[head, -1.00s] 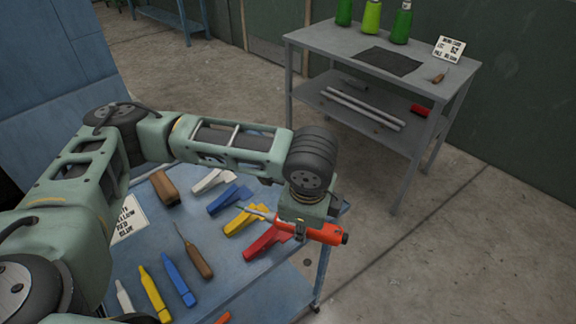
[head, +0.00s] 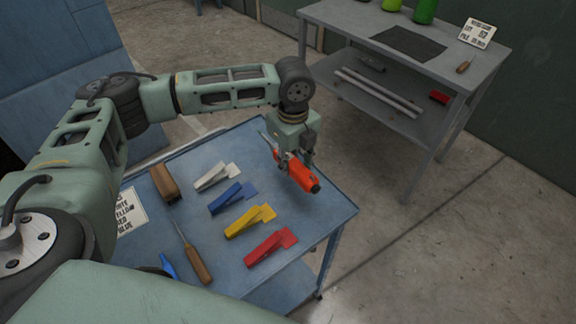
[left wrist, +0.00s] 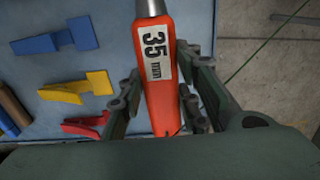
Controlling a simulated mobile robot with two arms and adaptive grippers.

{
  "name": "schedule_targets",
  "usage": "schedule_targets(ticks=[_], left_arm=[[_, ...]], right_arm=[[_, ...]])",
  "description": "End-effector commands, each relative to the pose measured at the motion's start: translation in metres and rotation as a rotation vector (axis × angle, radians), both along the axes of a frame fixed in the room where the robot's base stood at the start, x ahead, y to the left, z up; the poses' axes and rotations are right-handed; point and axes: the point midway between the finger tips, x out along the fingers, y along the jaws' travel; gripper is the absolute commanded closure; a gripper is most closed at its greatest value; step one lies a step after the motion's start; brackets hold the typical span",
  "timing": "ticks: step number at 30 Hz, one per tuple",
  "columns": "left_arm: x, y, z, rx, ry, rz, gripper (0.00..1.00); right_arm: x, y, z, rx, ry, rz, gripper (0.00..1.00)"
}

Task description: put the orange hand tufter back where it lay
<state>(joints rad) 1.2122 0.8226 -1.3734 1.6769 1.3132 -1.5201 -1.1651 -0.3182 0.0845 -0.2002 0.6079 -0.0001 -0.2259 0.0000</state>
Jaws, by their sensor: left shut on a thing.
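The orange hand tufter (head: 299,172) is held by my left gripper (head: 290,157), above the far right part of the blue table (head: 327,215). Its orange handle points down to the right and its thin metal tip points up to the left. In the left wrist view the tufter (left wrist: 160,75) lies between the two fingers of my left gripper (left wrist: 162,105), which are shut on it. A label on its handle reads "35 mm". My right gripper is not in view.
White, blue, yellow and red (head: 270,249) clips lie in a row on the table. A brown block (head: 165,184), a wooden-handled tool (head: 200,265) and a card (head: 124,212) lie left of them. A grey shelf table (head: 330,20) with bottles and a dark mat (head: 408,43) stands behind.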

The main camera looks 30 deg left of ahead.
Motion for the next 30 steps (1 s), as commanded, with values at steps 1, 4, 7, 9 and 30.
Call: schedule_targets(ticks=[1,4,7,9,30], left_arm=[[0.004,0.007,-0.002,0.0,0.0,0.004,1.0],[0.009,0.016,-0.009,0.0,-0.001,0.001,1.0],[0.012,0.019,-0.014,-0.002,-0.001,-0.001,1.0],[0.011,0.02,-0.02,-0.001,0.0,-0.001,1.0],[0.011,0.019,-0.056,0.0,-0.001,-0.001,0.62]], right_arm=[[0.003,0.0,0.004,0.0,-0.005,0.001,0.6],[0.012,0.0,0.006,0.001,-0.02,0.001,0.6],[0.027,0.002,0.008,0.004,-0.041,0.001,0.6],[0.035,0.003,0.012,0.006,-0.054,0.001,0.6],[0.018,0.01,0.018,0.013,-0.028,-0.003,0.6]])
